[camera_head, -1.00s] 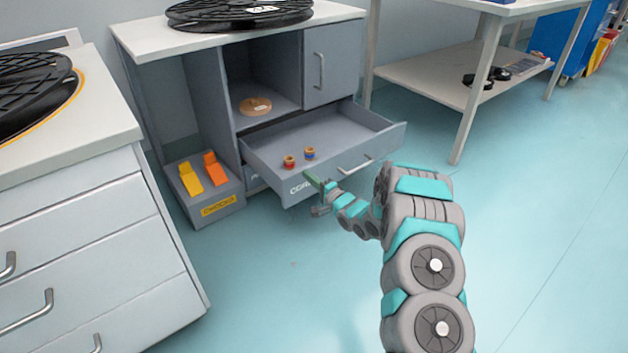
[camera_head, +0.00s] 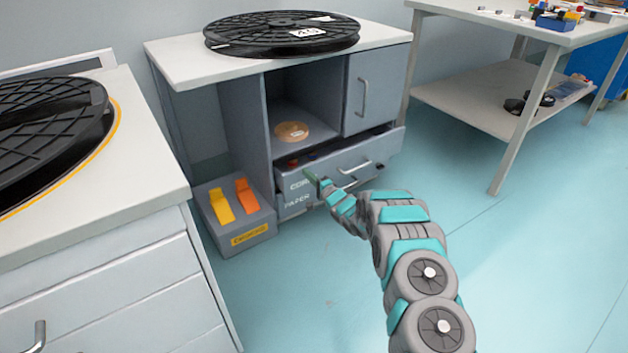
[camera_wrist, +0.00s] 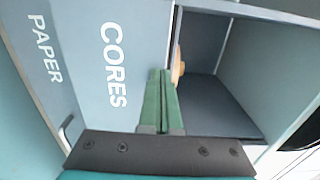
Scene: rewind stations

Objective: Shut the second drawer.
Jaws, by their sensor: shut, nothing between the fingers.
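The grey drawer marked CORES (camera_head: 338,165) is a little way out of the cabinet, with a narrow gap above its front. A red core (camera_head: 293,163) and a blue core (camera_head: 312,156) just show inside it. Below is a front marked PAPER (camera_head: 296,202), which looks flush. My gripper (camera_head: 309,174) is shut and empty, its green fingers at the left part of the CORES front. The wrist view shows the fingertips (camera_wrist: 160,74) at the front's upper edge, beside the CORES lettering (camera_wrist: 113,65). I cannot tell whether they touch it.
A tan disc (camera_head: 291,131) lies in the open compartment above the drawer. A white-topped drawer unit (camera_head: 110,290) is at near left, a table (camera_head: 500,190) at right. Floor is clear in front.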

